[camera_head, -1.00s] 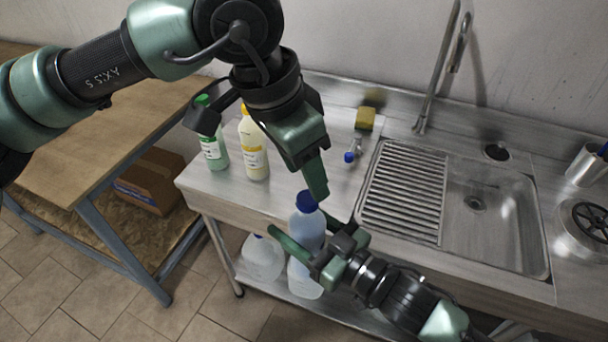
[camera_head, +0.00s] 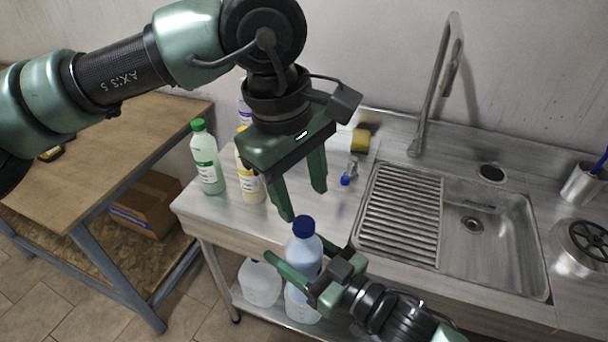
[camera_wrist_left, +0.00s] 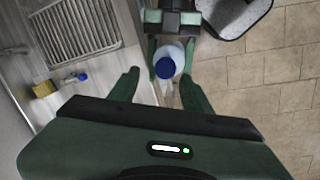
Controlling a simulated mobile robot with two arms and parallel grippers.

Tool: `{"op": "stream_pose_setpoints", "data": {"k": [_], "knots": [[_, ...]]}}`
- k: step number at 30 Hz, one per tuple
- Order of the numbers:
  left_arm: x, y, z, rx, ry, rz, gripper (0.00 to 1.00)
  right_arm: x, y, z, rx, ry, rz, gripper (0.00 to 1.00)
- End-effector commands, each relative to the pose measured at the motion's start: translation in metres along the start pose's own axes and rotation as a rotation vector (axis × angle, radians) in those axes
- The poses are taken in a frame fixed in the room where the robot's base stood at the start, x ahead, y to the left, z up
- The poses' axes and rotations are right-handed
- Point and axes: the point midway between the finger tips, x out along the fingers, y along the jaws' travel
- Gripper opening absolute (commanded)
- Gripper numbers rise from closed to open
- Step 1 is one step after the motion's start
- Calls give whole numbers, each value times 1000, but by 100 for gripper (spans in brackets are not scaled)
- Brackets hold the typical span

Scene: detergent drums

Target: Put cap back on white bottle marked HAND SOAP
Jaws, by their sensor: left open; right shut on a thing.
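A whitish bottle (camera_head: 305,246) with a blue cap (camera_head: 303,226) on its top is held upright in front of the counter edge. I cannot read a HAND SOAP marking on it. My right gripper (camera_head: 300,258) is shut on the bottle's body below the cap. My left gripper (camera_head: 303,204) is open and empty just above the cap, fingers pointing down. In the left wrist view the blue cap (camera_wrist_left: 165,68) lies between the open fingers of the left gripper (camera_wrist_left: 160,82), apart from them. How tightly the cap sits cannot be told.
A green-capped bottle (camera_head: 207,160) and a yellow-labelled bottle (camera_head: 250,185) stand on the counter at left. A sponge (camera_head: 360,141) and a small blue-ended item (camera_head: 347,175) lie behind. A sink (camera_head: 475,225) is at right. A jug (camera_head: 260,284) stands on the lower shelf.

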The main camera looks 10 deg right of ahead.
Motion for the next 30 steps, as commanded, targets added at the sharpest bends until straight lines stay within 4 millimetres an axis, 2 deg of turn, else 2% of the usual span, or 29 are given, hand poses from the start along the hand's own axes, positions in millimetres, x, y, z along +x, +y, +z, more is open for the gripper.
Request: {"op": "stream_pose_setpoints", "data": {"k": [3,16,30], "knots": [[-2,1,0,-300,7,-16,49,0,0,-2,-1,5,-1,0],[-9,4,1,-1399,69,-49,49,0,0,-2,-1,5,-1,0],[-17,6,2,-2590,188,-2,49,0,0,-2,-1,5,-1,0]]}}
